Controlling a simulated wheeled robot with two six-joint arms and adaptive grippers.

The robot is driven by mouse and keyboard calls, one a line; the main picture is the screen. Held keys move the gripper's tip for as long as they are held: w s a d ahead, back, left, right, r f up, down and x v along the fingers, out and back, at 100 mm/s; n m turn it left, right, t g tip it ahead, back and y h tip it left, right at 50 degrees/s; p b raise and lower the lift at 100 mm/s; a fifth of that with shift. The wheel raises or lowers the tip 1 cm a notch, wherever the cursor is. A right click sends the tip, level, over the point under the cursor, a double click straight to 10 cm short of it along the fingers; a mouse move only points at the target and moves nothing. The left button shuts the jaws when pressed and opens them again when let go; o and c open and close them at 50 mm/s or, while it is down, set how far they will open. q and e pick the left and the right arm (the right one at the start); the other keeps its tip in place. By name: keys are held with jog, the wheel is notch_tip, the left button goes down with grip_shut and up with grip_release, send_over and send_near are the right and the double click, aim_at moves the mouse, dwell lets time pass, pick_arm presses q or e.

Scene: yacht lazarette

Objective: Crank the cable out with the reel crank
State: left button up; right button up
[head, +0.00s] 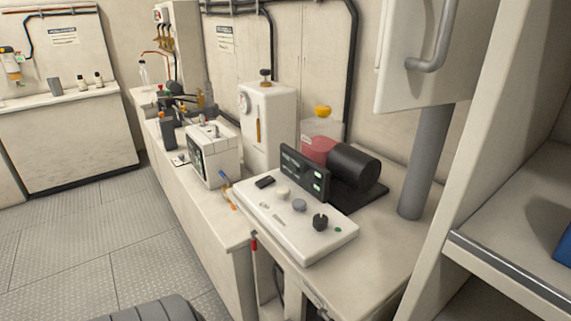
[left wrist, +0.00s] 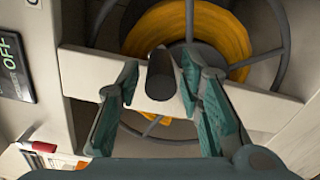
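In the left wrist view, a reel of orange-yellow cable (left wrist: 232,42) sits in a dark spoked wheel frame (left wrist: 283,35). A pale bar (left wrist: 90,68) crosses in front of it. A dark, round crank handle (left wrist: 161,80) sticks out toward the camera. My left gripper (left wrist: 165,82) is open, with one teal-padded finger on each side of the handle and small gaps visible. Whether either pad touches the handle cannot be told. The fingers hide part of the bar and the reel's lower part. The head view shows neither the reel nor my grippers.
In the left wrist view, a dark panel reading "OFF" (left wrist: 12,70) is at left and a red-capped item (left wrist: 40,147) at lower left. The head view shows a white control box (head: 295,218), a black cylinder (head: 352,166), a grey post (head: 425,160) and shelving (head: 520,215).

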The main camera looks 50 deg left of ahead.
pick_arm(q)
jog(key=s, duration=1.2)
jog(key=shift+a, duration=0.25)
